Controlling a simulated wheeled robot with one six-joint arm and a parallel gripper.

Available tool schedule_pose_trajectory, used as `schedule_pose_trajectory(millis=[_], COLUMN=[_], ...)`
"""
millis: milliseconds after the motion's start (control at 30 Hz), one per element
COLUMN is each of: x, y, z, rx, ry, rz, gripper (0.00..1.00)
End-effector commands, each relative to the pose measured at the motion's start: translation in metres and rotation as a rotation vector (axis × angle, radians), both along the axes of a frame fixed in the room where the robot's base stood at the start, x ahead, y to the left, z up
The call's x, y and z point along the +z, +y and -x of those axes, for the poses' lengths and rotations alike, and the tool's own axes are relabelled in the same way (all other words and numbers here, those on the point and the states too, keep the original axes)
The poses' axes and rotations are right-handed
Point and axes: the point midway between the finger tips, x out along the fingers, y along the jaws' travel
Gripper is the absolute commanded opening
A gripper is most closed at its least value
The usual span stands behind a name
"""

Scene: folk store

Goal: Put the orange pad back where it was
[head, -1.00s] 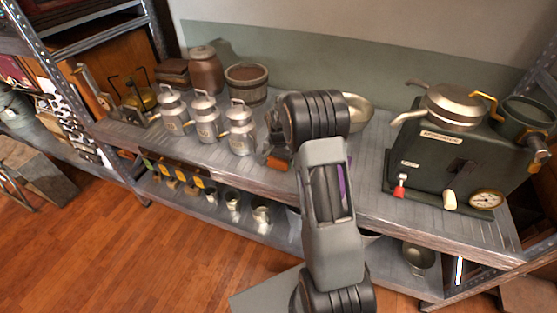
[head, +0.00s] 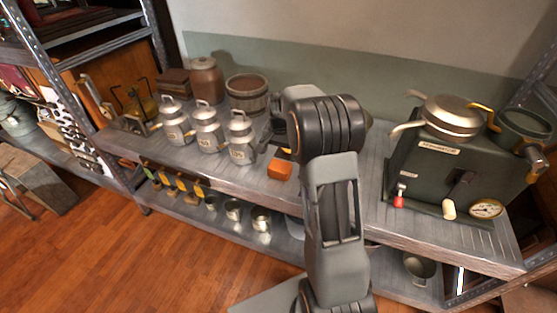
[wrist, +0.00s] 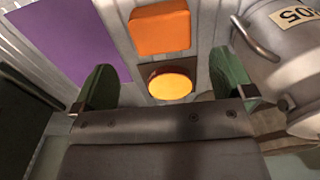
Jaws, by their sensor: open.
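My gripper (wrist: 167,80) is open and empty, with a green finger on each side. A round yellow-orange disc (wrist: 171,84) on a dark square patch shows between the fingers, just below the pad in the picture. A flat purple sheet (wrist: 70,42) lies left of the pad. In the head view my arm hides most of my gripper.
Grey milk cans (head: 241,140) stand left of the pad; one labelled can (wrist: 292,40) is close to my right finger. A wooden bucket (head: 247,94) and a brown jar (head: 207,78) stand behind. A dark green machine (head: 450,175) fills the shelf's right end.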

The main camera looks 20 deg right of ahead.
Motion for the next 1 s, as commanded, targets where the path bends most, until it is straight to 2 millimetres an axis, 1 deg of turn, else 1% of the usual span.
schedule_pose_trajectory(millis=[33,233,367,467,500,567,600,667,700,800,900,1000], x=[0.007,0.026,0.046,0.064,0.072,0.08,0.084,0.089,0.091,0.093,0.09,0.086], y=[0.0,0.003,0.016,0.033,0.04,0.051,0.058,0.067,0.073,0.084,0.093,0.098], z=[0.0,0.003,0.02,0.046,0.059,0.079,0.093,0.114,0.128,0.159,0.185,0.205], rx=[0.0,0.012,0.08,0.176,0.221,0.291,0.338,0.406,0.449,0.551,0.635,0.699], ry=[-0.001,-0.005,-0.028,-0.06,-0.075,-0.097,-0.111,-0.134,-0.147,-0.179,-0.204,-0.224], rz=[0.0,0.001,0.006,0.014,0.018,0.025,0.03,0.038,0.044,0.058,0.071,0.081], gripper=[1.0,1.0,1.0,1.0,1.0,1.0,1.0,1.0,1.0,1.0,1.0,1.0])
